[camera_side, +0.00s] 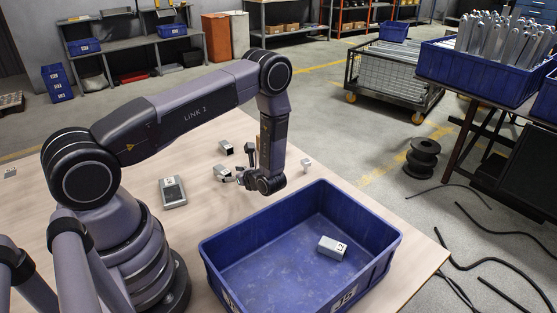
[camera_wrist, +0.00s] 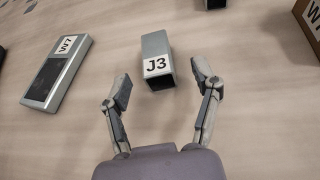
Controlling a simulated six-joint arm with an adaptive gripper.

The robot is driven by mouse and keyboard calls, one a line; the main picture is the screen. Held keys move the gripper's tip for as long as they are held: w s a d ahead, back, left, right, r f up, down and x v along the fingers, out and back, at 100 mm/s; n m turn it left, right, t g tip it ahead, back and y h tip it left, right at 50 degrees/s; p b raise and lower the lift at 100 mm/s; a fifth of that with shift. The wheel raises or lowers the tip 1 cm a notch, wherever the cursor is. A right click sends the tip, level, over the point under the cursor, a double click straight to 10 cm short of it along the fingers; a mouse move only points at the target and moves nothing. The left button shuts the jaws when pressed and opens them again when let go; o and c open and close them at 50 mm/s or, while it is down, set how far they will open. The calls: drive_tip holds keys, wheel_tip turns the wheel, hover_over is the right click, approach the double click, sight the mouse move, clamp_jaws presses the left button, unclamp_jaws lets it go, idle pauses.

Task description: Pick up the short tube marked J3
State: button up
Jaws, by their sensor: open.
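The short tube marked J3 (camera_wrist: 155,45) is a grey, square-section metal piece with a white label on its near end in the wrist view. It lies on the wooden table just beyond my gripper (camera_wrist: 162,84), roughly in line with the gap between the fingers. My gripper is open and empty, with a fingertip apart from the tube on either side. In the side view, my gripper (camera_side: 241,178) is low over the table. A small grey tube (camera_side: 222,172) lies close beside it; its label is too small to read there.
A grey device marked W7 (camera_wrist: 52,78) lies left of the tube, also in the side view (camera_side: 173,192). Other small pieces (camera_side: 226,147) (camera_side: 306,163) lie nearby. A blue bin (camera_side: 225,262) holding a labelled tube (camera_side: 331,248) stands at the front. A brown labelled object (camera_wrist: 312,28) is at right.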

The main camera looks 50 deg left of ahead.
sight(224, 171)
drive_tip(key=x, duration=0.6)
drive_tip(key=shift+s+a+r, duration=0.1)
drive_tip(key=shift+s+r, duration=0.05)
drive_tip(key=shift+r, duration=0.2)
clamp_jaws()
